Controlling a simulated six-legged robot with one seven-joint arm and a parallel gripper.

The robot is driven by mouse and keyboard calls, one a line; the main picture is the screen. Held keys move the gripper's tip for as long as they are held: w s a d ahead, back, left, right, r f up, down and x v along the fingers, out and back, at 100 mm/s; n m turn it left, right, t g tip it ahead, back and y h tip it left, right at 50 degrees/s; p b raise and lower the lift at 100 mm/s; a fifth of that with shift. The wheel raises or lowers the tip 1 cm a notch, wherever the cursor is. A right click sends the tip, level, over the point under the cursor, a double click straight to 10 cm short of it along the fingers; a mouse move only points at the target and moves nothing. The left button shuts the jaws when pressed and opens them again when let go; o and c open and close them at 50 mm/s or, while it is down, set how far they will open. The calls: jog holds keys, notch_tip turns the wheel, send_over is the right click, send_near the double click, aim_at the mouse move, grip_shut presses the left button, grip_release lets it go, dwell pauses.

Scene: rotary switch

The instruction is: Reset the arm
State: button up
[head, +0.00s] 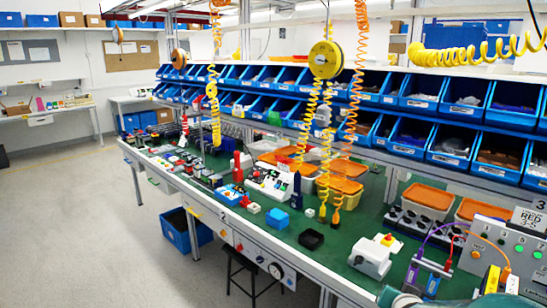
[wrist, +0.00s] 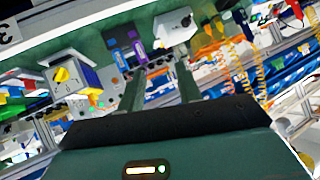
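The rotary switch, a yellow knob (wrist: 62,75) on a pale box, is at the left of the wrist view, rotated in the picture. A yellow knob on a grey box (head: 492,279), likely the same switch, shows at the lower right of the head view, cut by the bottom edge. My gripper (wrist: 161,72) shows as two dark green fingers standing apart, with nothing held between them. The switch lies off to the left of the fingers, apart from them. In the head view only a teal piece of my arm shows at the bottom right; my gripper cannot be made out there.
A control panel (head: 497,250) with coloured buttons stands on the green workbench (head: 330,262) at the right. Purple and orange cabled devices and a white device (head: 371,258) sit nearby. Blue bins (head: 455,145) line the back, with coiled hoses hanging. Floor at left is clear.

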jog(key=s+a+r+n+g+y, duration=0.2)
jog(key=s+a+r+n, duration=0.2)
jog(key=s+a, duration=0.4)
jog(key=s+a+r+n+g+y, duration=0.2)
jog(key=s+a+r+n, duration=0.2)
jog(key=s+a, duration=0.5)
notch_tip(320, 180, up, 2)
jog(key=shift+a+g, duration=0.4)
jog(key=shift+a, duration=0.3)
jog(key=shift+s+d, duration=0.1)
